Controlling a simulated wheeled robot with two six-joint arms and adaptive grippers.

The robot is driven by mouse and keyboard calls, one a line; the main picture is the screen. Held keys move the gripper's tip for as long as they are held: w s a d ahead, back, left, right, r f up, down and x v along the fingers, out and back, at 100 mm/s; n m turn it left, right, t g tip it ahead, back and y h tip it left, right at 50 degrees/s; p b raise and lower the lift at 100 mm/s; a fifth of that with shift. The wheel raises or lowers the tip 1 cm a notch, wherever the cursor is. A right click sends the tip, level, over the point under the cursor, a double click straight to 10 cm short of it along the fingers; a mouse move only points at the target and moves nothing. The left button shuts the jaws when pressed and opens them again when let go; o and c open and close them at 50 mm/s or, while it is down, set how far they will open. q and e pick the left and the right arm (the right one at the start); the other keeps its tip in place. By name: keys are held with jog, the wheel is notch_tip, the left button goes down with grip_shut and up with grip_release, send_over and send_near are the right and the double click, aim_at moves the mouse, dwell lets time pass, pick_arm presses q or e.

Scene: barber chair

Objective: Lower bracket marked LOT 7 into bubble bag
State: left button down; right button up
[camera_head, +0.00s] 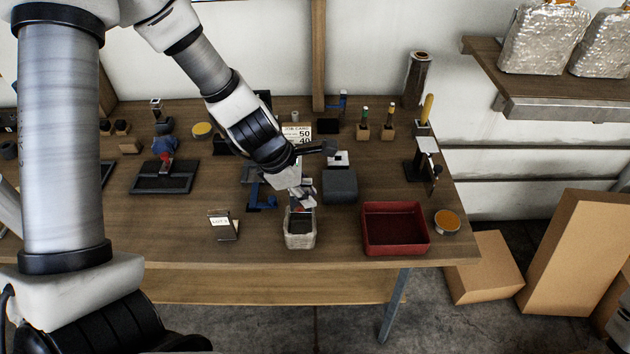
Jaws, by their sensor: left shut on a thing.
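My left gripper (302,200) reaches down from the upper left and is shut on a small piece, taken to be the bracket. The fingers hide most of this piece, and no LOT 7 mark can be read on it. The pale, open-topped bubble bag (300,241) stands upright directly below the fingertips, near the table's front edge. The fingertips are at its mouth; I cannot tell how far the piece is inside. Another metal bracket (228,232) with a white label stands to the left of the bag; its lettering is too small to read surely.
A red tray (366,240) stands right of the bag, with a round orange-topped tin (447,221) beyond it. A dark grey block (341,186) and a blue clamp-like tool (262,196) stand close behind the bag. The table front (180,250) is clear left of the labelled bracket.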

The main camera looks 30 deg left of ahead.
aim_at(310, 211)
pick_arm(q)
jog(key=shift+s+a, duration=0.2)
jog(key=shift+a, duration=0.05)
jog(key=shift+f+b, duration=0.3)
jog(key=shift+b, duration=0.1)
notch_tip(310, 211, down, 3)
jog(key=b, duration=0.2)
jog(key=shift+r+b, duration=0.1)
jog(key=shift+b, duration=0.25)
notch_tip(310, 211, down, 7)
jog(key=b, duration=0.7)
jog(key=shift+s+f, duration=0.15)
jog(key=shift+f, duration=0.05)
jog(key=shift+d+f, duration=0.1)
jog(key=c, duration=1.1)
grip_release()
jog(key=shift+b, duration=0.3)
jog(key=shift+o, duration=0.2)
